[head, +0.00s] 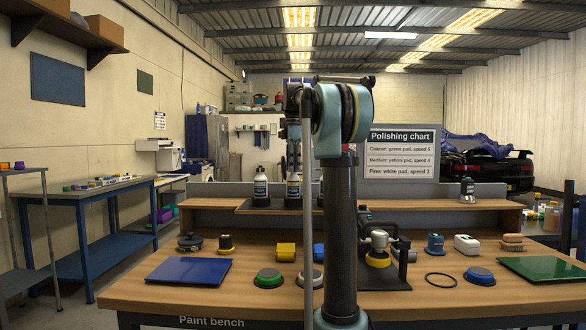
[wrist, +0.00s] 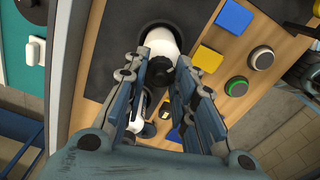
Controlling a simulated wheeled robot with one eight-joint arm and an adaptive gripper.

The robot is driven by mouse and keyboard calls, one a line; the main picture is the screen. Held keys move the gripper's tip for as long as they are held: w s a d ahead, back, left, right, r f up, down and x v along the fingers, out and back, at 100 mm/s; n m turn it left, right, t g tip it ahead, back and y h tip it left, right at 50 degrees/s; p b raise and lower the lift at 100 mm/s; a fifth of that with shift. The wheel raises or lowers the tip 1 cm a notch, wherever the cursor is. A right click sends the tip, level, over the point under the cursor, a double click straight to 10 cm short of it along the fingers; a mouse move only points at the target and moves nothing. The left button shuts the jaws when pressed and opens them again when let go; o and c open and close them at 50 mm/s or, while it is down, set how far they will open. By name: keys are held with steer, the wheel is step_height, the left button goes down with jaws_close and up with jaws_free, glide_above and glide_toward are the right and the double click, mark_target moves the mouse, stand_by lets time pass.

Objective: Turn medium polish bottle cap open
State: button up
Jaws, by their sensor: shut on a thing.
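The medium polish bottle (head: 293,191), pale with a dark lower part, stands upright on the raised shelf of the bench in the head view. In the wrist view, its white body (wrist: 163,38) shows beyond my fingertips. My gripper (wrist: 167,74) is shut on its black cap (wrist: 160,71), one finger on each side. In the head view, my gripper is at the bottle's top, partly hidden by my arm. I cannot tell from these frames how far the cap is turned.
Below the shelf lie a green pad (head: 268,278), a yellow block (head: 286,252) and a polisher (head: 379,248). The polishing chart (head: 400,154) stands behind.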

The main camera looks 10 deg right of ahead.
steer(key=shift+n, duration=0.4)
steer(key=o, duration=1.1)
steer(key=shift+r, duration=0.1)
step_height(320, 180, up, 12)
steer(key=shift+w, duration=0.1)
stand_by(0.4)
